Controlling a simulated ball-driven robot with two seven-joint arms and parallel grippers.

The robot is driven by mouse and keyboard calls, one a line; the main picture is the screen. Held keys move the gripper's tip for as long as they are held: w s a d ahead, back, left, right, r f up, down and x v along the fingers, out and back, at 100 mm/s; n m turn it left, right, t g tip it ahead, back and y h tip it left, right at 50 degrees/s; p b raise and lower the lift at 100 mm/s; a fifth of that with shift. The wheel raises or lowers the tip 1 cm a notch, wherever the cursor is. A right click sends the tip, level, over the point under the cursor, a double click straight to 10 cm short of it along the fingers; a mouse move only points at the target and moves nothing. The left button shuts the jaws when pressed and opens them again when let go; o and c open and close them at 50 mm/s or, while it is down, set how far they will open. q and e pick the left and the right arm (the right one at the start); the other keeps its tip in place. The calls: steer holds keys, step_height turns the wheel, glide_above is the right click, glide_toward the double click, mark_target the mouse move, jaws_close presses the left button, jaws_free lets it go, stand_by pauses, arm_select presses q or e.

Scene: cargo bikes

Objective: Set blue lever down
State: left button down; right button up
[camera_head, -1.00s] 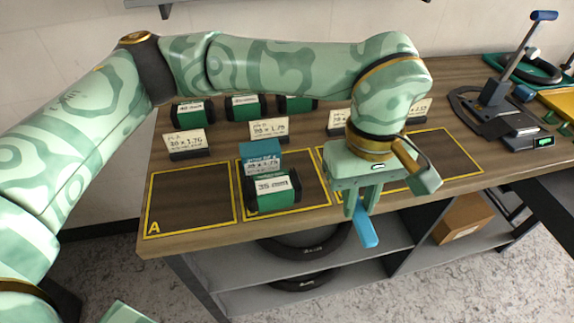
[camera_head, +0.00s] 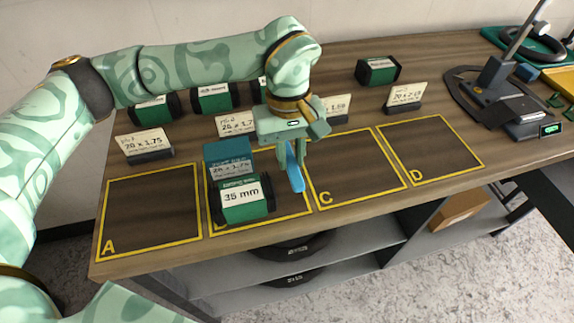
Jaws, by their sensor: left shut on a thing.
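My left gripper (camera_head: 293,180) is shut on the blue lever (camera_head: 295,170), which points down between its fingers. It hangs over or at the right part of the second yellow-outlined square, close to the line with square C (camera_head: 350,180). I cannot tell whether the lever's tip touches the table. Just left of it, in the second square, stand a blue box (camera_head: 227,152) and a green-and-black box marked 35 mm (camera_head: 242,203). My right gripper is not in view.
Squares A (camera_head: 150,220) and D (camera_head: 430,150) are empty, and C looks clear. Size cards (camera_head: 145,145) and green boxes (camera_head: 212,97) line the back. A black lever tool (camera_head: 495,90) stands at the right. The table's front edge is near.

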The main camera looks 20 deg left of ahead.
mark_target(286, 176)
arm_select(q)
steer(key=shift+w+a+f, duration=0.1)
steer(key=shift+a+f, duration=0.2)
steer(key=shift+f, duration=0.1)
steer(key=f, duration=0.1)
steer(key=f+b, duration=0.1)
steer(key=f, duration=0.1)
steer(key=shift+a, duration=0.2)
steer(key=shift+w+f, duration=0.15)
steer(key=shift+f, duration=0.15)
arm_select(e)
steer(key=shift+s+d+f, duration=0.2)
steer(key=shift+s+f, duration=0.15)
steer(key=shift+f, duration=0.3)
arm_select(q)
steer(key=shift+r, duration=0.1)
steer(key=c, duration=1.3)
jaws_free()
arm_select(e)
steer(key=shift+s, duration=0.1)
